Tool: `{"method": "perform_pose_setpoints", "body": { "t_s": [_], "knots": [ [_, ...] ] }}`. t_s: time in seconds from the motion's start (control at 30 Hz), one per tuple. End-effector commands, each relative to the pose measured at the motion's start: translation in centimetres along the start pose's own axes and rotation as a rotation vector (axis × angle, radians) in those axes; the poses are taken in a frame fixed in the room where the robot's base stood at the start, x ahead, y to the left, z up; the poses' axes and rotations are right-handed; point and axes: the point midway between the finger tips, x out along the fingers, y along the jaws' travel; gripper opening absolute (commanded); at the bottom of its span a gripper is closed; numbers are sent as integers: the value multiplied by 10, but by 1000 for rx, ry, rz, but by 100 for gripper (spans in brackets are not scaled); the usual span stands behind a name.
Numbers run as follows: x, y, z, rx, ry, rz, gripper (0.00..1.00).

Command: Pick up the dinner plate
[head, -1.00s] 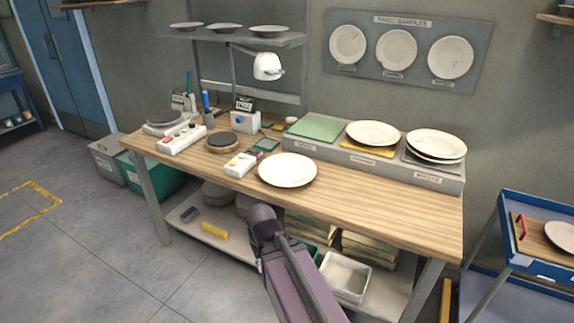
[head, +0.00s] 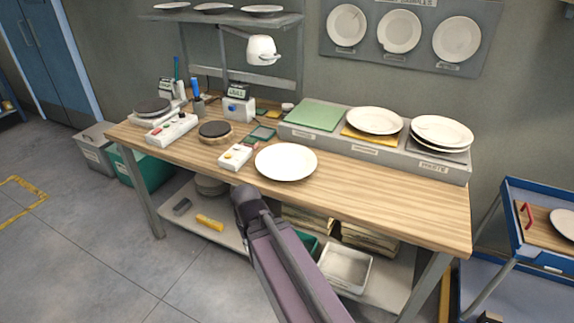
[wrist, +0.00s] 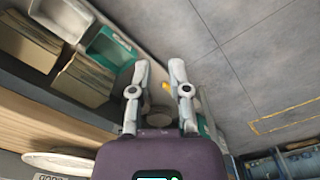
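A white round dinner plate (head: 286,161) lies flat on the wooden worktable, near its front edge, in the head view. Nothing covers it there. A pale plate (wrist: 58,162) also shows at the lower left of the wrist view, partly cut off. My gripper (wrist: 159,75) shows in the wrist view with its two fingers apart and nothing between them. It is away from the plate, with the lower shelf and floor beyond it. In the head view my arm stands in front of the table, and the fingers cannot be made out.
A sorting tray (head: 432,167) at the table's back holds a green mat (head: 312,115) and more plates. A white button box (head: 235,157) sits just left of the dinner plate. A lamp (head: 262,48) hangs behind. Bare wood lies to the plate's right. A blue cart (head: 512,236) stands right.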

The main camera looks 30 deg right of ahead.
Motion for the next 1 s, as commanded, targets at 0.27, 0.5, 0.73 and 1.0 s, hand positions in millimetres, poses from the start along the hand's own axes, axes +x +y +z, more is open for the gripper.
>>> {"method": "perform_pose_setpoints", "body": {
  "t_s": [0.27,0.5,0.73,1.0],
  "knots": [
    [5,8,-14,-11,19,56,23],
    [14,35,-60,-48,91,264,23],
    [8,62,-127,-121,203,565,23],
    [-18,73,-204,-241,336,910,23]
  ]
}}
